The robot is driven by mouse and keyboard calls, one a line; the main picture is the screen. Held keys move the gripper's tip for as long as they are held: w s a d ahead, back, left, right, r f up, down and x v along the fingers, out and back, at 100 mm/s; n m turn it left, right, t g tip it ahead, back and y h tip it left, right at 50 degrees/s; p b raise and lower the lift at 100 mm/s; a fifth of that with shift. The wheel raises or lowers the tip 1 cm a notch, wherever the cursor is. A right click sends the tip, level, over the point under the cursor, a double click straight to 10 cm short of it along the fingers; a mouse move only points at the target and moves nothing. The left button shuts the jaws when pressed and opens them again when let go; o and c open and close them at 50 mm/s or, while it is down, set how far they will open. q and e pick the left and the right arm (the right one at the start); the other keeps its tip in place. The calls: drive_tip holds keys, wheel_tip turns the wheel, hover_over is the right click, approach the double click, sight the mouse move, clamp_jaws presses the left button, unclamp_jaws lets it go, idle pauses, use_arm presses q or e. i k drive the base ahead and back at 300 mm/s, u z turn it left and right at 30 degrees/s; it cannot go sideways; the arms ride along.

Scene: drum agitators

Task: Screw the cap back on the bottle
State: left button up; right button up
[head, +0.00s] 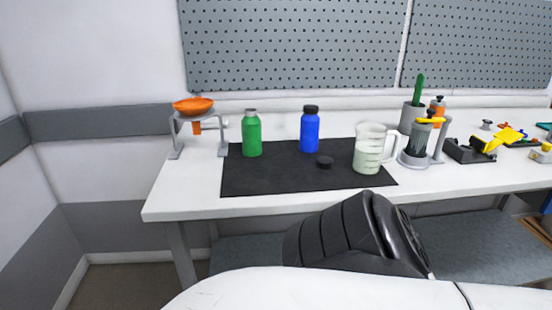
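A green bottle (252,135) stands upright on the black mat (265,181), with a bare grey neck and no dark cap on it. A loose black cap (324,162) lies on the mat to the right of the green bottle, in front of the blue bottle. The blue bottle (310,132) stands upright with a black cap on top. Neither of my grippers shows in the head view.
A measuring jug (367,154) with pale green liquid stands at the mat's right end. An orange funnel on a grey stand (176,140) is at the left. A grey device with a yellow handle (417,152) stands right of the jug. The mat's front left is clear.

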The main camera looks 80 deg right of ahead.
sight(251, 126)
drive_tip(key=z, duration=3.5)
